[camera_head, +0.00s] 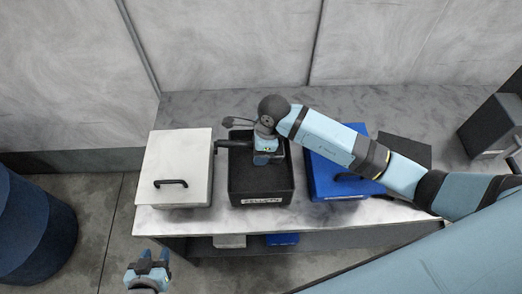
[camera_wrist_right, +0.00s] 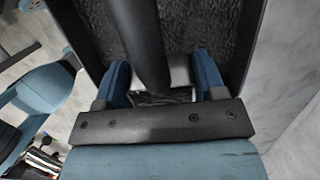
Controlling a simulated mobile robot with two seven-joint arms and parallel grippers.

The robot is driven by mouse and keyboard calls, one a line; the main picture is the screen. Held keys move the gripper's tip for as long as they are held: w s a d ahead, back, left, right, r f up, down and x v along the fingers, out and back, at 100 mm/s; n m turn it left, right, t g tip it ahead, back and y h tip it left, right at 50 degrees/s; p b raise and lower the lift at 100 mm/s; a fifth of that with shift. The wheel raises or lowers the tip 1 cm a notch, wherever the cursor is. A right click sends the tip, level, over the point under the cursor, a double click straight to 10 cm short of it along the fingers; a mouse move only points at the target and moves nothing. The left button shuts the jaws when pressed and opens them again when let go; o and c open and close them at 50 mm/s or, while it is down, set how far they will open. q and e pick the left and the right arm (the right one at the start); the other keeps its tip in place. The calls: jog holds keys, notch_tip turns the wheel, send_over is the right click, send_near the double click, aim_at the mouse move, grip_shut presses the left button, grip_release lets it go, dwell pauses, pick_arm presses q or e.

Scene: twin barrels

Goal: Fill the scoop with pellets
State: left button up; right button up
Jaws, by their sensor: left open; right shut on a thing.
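The open black bin (camera_head: 262,200), labelled as pellets, stands on the bench between a white and a blue bin. Dark, grainy pellets (camera_wrist_right: 220,25) show inside it in the right wrist view. My right gripper (camera_wrist_right: 163,82) points down into this bin and is shut on the scoop. The scoop's black handle (camera_wrist_right: 138,40) runs up between the blue fingers; a dark bar of it seems to stick out over the bin's left rim in the head view. The scoop's bowl and its load are mostly hidden. My left gripper (camera_head: 150,266) is open and empty, low in front of the bench.
A white lidded bin (camera_head: 180,160) with a black handle stands left of the black bin. A blue bin (camera_head: 325,180) stands right, partly under my right arm. A dark grey box (camera_head: 490,125) is at the far right. A blue barrel (camera_head: 30,235) stands on the floor at left.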

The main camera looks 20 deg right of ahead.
jog(key=shift+w+a+r+h, duration=0.1)
jog(key=shift+a+r+h, duration=0.3)
jog(key=shift+r, duration=0.7)
jog(key=shift+a+r+h, duration=0.1)
jog(key=shift+r+h, duration=0.5)
jog(key=shift+r, duration=0.45)
